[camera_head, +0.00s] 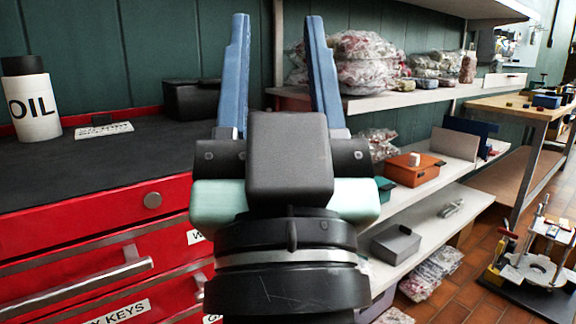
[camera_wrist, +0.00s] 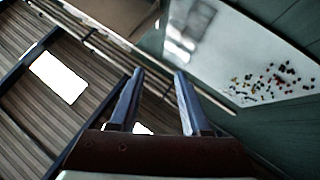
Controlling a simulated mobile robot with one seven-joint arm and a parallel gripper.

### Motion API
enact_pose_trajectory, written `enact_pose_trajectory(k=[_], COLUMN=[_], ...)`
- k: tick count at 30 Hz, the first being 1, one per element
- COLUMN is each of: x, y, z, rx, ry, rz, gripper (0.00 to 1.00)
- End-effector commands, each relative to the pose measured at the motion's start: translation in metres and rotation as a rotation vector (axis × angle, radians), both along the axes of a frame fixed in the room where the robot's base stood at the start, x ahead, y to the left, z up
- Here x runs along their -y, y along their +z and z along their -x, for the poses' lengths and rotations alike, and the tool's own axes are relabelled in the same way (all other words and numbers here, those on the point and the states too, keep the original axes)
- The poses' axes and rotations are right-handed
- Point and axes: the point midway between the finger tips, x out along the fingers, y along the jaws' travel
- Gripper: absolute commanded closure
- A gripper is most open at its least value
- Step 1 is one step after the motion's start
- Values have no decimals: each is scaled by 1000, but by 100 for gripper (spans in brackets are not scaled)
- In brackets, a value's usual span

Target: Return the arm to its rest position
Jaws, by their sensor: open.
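My gripper (camera_head: 277,25) is raised in the middle of the head view. Its two blue fingers point up and stand well apart, with nothing between them. The black palm block and pale green housing below hide part of the cabinet and shelves behind. In the wrist view, my gripper (camera_wrist: 157,75) also shows its two blue fingers apart and empty. Beyond them are a slatted ceiling-like surface (camera_wrist: 35,95) with a bright panel and a pale board (camera_wrist: 265,70) with many small coloured dots. The fingers appear to touch nothing.
A red tool cabinet (camera_head: 90,215) with a dark top stands left, holding an oil can (camera_head: 34,108) and a black box (camera_head: 192,99). Shelves (camera_head: 430,93) with bagged goods and an orange box (camera_head: 413,170) stand right. A wooden bench (camera_head: 520,108) and a mast-like fixture (camera_head: 535,262) are farther right.

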Motion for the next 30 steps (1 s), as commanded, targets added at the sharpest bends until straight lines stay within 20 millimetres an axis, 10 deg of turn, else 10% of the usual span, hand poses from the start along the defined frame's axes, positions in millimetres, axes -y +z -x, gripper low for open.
enact_pose_trajectory(k=[2,30], x=[7,6], y=[36,313], z=[32,21], rx=[104,69], ry=[-96,-78], rz=[20,18], gripper=[52,52])
